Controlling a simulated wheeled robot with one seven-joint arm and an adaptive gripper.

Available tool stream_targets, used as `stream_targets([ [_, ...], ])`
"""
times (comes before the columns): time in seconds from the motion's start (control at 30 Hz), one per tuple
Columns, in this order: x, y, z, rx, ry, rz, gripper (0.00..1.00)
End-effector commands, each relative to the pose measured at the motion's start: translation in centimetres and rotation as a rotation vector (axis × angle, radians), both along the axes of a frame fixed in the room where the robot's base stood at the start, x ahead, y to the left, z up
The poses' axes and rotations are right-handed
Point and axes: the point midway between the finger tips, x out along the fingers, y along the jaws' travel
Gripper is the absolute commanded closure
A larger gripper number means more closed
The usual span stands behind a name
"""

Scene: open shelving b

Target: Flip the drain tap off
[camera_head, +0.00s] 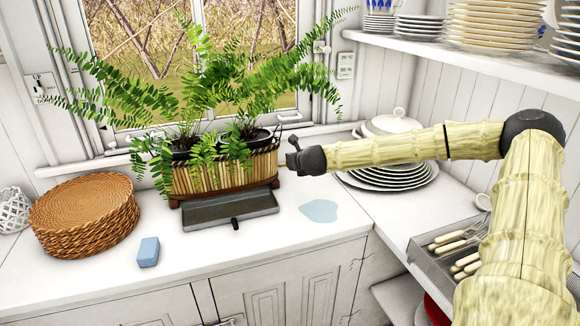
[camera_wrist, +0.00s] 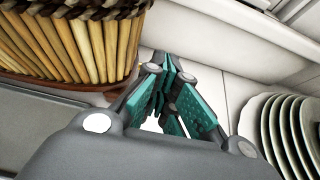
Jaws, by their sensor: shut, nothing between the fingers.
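A small dark drain tap (camera_head: 235,223) sticks out at the front edge of a shallow grey drip tray (camera_head: 205,214). The tray lies on the white counter below a bamboo planter (camera_head: 225,173) with ferns. My gripper (camera_head: 292,142) is shut and empty. It is raised above the counter beside the planter's right end, up and to the right of the tap, and apart from it. In the wrist view the teal-padded fingers (camera_wrist: 166,72) meet, and the planter (camera_wrist: 85,40) is at the upper left. The tap cannot be made out in the wrist view.
A light-blue puddle (camera_head: 319,210) lies right of the tray. A blue sponge (camera_head: 148,252) and stacked woven mats (camera_head: 85,212) are to the left. Stacked plates (camera_head: 390,174) stand behind my arm, and a cutlery tray (camera_head: 430,262) is at the right. The counter before the tap is clear.

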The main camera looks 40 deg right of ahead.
Motion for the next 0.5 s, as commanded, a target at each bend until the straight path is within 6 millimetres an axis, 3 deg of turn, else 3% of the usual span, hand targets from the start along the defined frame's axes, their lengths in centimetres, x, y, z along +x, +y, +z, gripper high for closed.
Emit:
stream_targets([
  [0.5, 0.75, -0.17, 0.74, -0.001, -0.001, 0.001, 1.00],
])
